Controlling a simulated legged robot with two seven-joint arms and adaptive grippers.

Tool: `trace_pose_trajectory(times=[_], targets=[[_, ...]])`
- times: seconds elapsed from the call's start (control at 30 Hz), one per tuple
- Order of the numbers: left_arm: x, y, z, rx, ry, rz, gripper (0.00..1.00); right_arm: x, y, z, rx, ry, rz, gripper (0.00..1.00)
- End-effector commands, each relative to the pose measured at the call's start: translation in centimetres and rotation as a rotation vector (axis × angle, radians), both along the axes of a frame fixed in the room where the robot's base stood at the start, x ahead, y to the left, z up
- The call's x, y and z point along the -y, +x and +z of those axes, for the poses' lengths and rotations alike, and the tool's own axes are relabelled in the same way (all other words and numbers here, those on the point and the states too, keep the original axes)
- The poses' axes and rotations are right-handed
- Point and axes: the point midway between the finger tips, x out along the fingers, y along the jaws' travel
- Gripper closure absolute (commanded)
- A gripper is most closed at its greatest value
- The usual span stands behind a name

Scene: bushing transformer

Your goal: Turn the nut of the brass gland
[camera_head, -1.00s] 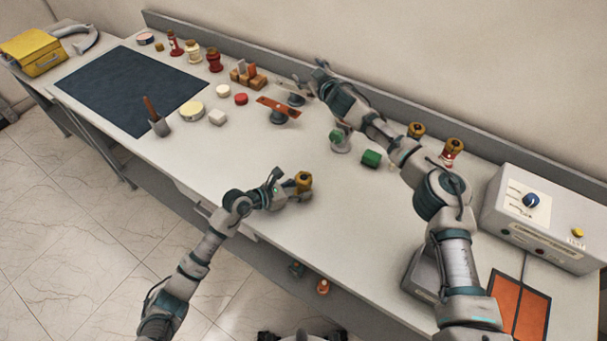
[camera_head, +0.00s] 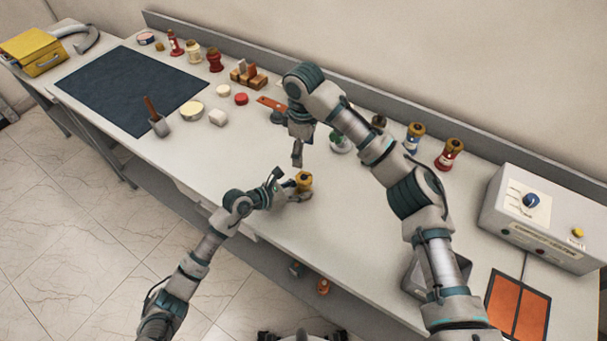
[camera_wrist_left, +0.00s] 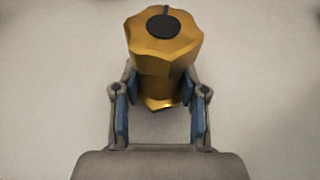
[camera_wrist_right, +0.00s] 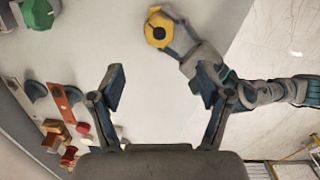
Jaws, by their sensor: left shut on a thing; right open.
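The brass gland (camera_head: 303,179) stands over the front part of the bench, a gold piece with a lobed nut (camera_wrist_left: 163,38) on top and a dark round centre. My left gripper (camera_wrist_left: 160,112) is shut on the gland's lower body, one blue-padded finger on each side. The gland also shows in the right wrist view (camera_wrist_right: 158,30), beyond the fingertips. My right gripper (camera_wrist_right: 163,85) is open and empty. In the head view it hangs above the bench, a little behind the gland and apart from it.
An orange bar (camera_head: 272,103) lies farther back. A grey control box (camera_head: 545,220) stands at the right.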

Motion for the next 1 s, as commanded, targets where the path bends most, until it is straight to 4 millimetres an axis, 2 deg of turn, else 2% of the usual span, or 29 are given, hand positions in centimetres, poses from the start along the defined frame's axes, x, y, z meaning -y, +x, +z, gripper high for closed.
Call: trace_pose_trajectory(times=[0.03, 0.5, 0.7, 0.97, 1.0], targets=[[0.0, -0.3, -1.0, -0.017, 0.012, -0.006, 1.0, 0.1, -0.1, -0.8, -0.004, -0.002, 0.001, 0.22], [0.0, -0.3, -1.0, -0.017, 0.013, -0.005, 1.0, 0.1, 0.0, -9.8, 0.0, -0.002, -0.005, 0.22], [0.0, -0.3, -1.0, -0.017, 0.013, -0.005, 1.0, 0.1, 0.1, -11.3, 0.002, -0.002, -0.005, 0.22], [0.0, -0.3, -1.0, -0.017, 0.013, -0.005, 1.0, 0.1, 0.1, -11.4, 0.002, -0.002, -0.005, 0.22], [0.0, -0.3, -1.0, -0.017, 0.013, -0.005, 1.0, 0.1, 0.1, -11.4, 0.002, -0.002, -0.005, 0.3]])
